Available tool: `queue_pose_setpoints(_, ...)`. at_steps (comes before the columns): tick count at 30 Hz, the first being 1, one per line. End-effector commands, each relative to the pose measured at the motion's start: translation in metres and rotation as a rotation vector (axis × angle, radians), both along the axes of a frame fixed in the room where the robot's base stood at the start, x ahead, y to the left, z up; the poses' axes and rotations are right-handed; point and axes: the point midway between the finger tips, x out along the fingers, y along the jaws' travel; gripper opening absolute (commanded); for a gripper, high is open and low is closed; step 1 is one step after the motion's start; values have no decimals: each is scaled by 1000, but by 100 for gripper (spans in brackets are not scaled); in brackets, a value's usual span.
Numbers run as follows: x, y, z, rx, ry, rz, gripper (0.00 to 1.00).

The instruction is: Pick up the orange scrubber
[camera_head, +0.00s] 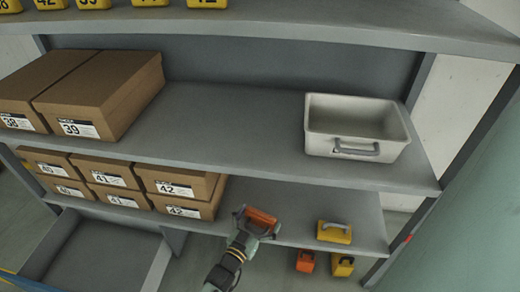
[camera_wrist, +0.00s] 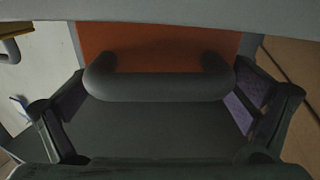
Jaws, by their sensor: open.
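The orange scrubber (camera_head: 263,215) sits on the lower shelf, right of the shoe boxes, partly hidden by my gripper (camera_head: 252,222). In the wrist view its orange body (camera_wrist: 150,46) and grey bar handle (camera_wrist: 158,86) show close up. The handle lies crosswise between the two fingers of my open gripper (camera_wrist: 156,100), with a gap at the left finger and its right end close to the right finger. From this view I cannot tell whether either finger touches it.
A yellow scrubber (camera_head: 334,232) with a grey handle stands to the right on the same shelf. Cardboard shoe boxes (camera_head: 185,187) are stacked to the left. A grey bin (camera_head: 357,147) stands on the shelf above (camera_head: 240,130). Orange (camera_head: 305,261) and yellow (camera_head: 342,266) items show lower down.

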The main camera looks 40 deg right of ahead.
Motion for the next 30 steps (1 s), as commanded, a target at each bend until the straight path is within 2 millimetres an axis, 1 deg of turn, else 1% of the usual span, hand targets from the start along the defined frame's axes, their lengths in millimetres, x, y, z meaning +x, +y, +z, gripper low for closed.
queue_pose_setpoints(4,0,0,0,0,0,0,100)
queue_pose_setpoints(23,0,0,0,0,0,0,58)
queue_pose_setpoints(27,0,0,1,-1,0,0,58)
queue_pose_setpoints(30,0,0,8,-2,-1,-1,58)
